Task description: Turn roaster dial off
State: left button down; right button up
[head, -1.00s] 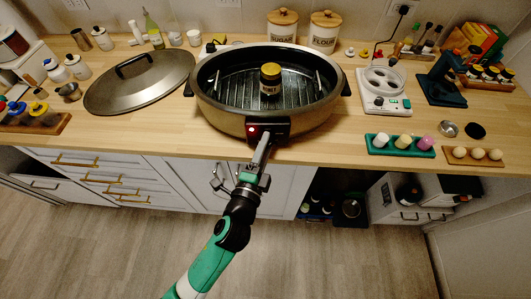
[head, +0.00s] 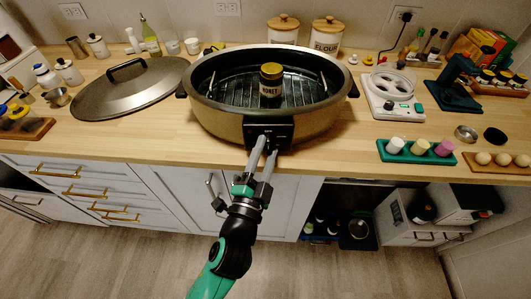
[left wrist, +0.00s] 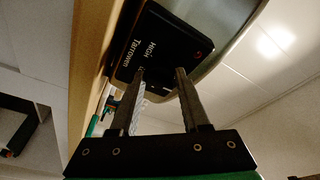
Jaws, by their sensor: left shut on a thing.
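The roaster (head: 225,119) is a large bronze-sided pan on the wooden counter, with a black control panel (head: 284,131) on its front. My left gripper (head: 266,146) reaches up to the panel from below. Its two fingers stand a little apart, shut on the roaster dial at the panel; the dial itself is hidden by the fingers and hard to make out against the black. My right gripper is not in view.
A honey jar (head: 270,80) stands inside the roaster. The lid (head: 135,92) lies to its left. Cabinet fronts and an open shelf lie below the counter.

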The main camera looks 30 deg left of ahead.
pick_arm(q)
jog(key=shift+c, duration=2)
grip_release()
jog(key=v, duration=1.1)
jog(key=shift+s+b, duration=0.35)
jog(key=shift+b, duration=0.1)
